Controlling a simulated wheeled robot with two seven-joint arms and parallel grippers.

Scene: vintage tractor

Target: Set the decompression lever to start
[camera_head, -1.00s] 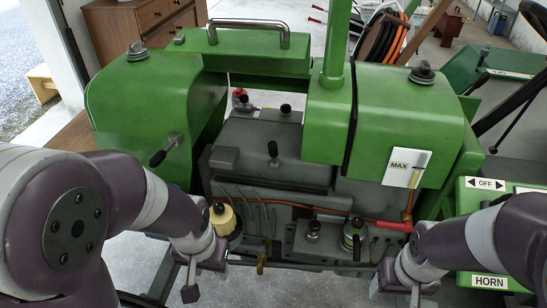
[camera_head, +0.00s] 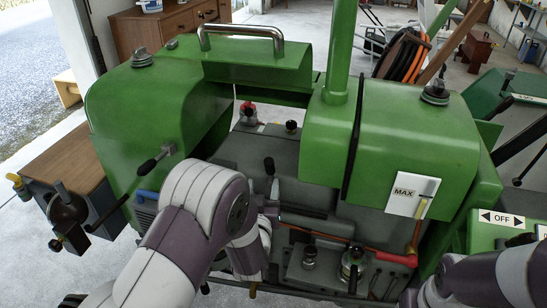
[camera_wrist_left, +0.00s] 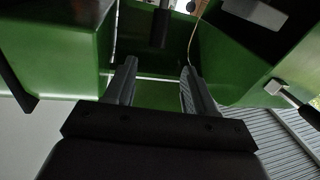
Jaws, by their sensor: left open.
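Another black-handled lever (camera_head: 157,160) sticks out from the left green cover. The green hoods (camera_head: 405,135) and a vertical green post (camera_head: 341,45) flank the engine. A white MAX plate (camera_head: 413,194) and an OFF label (camera_head: 501,219) are at right.

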